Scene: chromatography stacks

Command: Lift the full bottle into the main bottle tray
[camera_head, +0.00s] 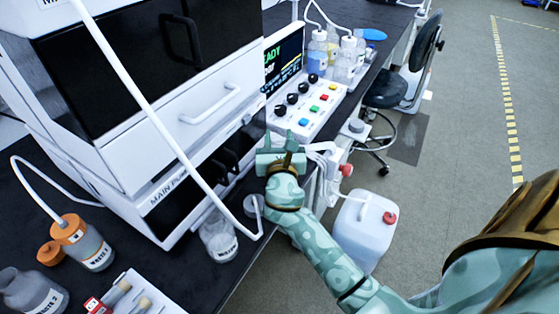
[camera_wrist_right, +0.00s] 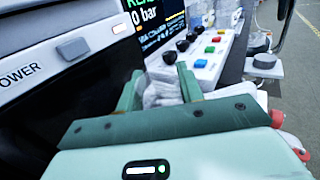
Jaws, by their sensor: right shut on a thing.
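My right gripper (camera_head: 283,146) is beside the front of the white instrument stack, near the control panel. In the right wrist view, its teal fingers (camera_wrist_right: 160,82) are shut on a pale, translucent thing (camera_wrist_right: 164,94). The fingers and palm hide much of it, and I cannot tell whether it is the full bottle. Two tubed bottles, one with blue liquid (camera_head: 317,58) and one clear (camera_head: 344,66), stand behind the control panel. An open clear bottle (camera_head: 217,241) stands in front of the stack. I cannot make out the main bottle tray. My left gripper is not in view.
The stack (camera_head: 170,130) and its white tube are left of my right gripper. The button panel (camera_head: 305,106) is just beyond it. A white canister (camera_head: 362,228) stands on the floor beside the bench. An orange-capped bottle (camera_head: 84,245) is at left. Floor at right is open.

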